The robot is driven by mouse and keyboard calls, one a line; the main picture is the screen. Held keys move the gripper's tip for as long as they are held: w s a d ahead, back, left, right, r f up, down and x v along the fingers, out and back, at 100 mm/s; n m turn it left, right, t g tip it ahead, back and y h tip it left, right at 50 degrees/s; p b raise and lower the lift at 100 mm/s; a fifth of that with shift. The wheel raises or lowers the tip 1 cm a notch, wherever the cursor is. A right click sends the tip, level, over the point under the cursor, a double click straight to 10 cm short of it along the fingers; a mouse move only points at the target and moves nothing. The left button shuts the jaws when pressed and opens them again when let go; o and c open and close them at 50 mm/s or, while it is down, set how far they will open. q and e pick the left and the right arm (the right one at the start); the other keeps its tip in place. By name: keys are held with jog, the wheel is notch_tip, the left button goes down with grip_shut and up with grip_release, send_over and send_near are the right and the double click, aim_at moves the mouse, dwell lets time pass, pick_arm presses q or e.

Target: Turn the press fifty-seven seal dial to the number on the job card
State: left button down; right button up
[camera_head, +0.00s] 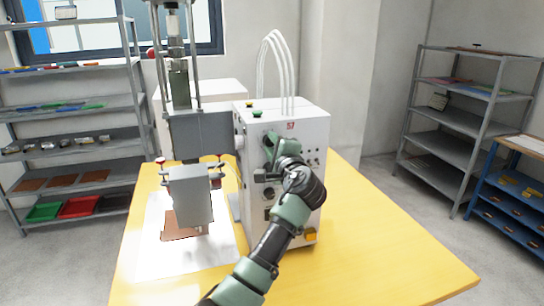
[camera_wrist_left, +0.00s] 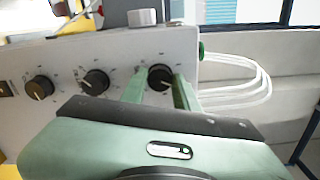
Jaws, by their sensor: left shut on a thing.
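The press control box (camera_head: 312,140) is white, with a small red number (camera_head: 291,126) near its top that looks like 57. My left gripper (camera_head: 272,152) is at the upper part of its front panel. In the left wrist view, my left gripper (camera_wrist_left: 163,92) has its two green fingers on either side of a black dial (camera_wrist_left: 160,76), shut on it. This dial is the one at the right end of a row; its scale is too small to read. In the head view my gripper hides it. I cannot make out a job card. My right gripper is not in view.
Two more black dials, a middle one (camera_wrist_left: 95,80) and a left one (camera_wrist_left: 40,87), sit on the same panel. The press head (camera_head: 190,195) stands left of the box over a white sheet (camera_head: 150,255). The yellow table (camera_head: 380,255) is clear at the right.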

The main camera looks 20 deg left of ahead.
pick_arm(q)
jog(key=n+b, duration=0.5)
jog(key=shift+f+n, duration=0.3)
jog(key=shift+f, duration=0.1)
jog(key=shift+r+n+b, duration=0.1)
jog(key=shift+n+b, duration=1.85)
jog(key=shift+n, duration=0.35)
jog(key=c, duration=1.1)
grip_release()
jog(key=shift+r, duration=0.15)
jog(key=shift+s+d, duration=0.1)
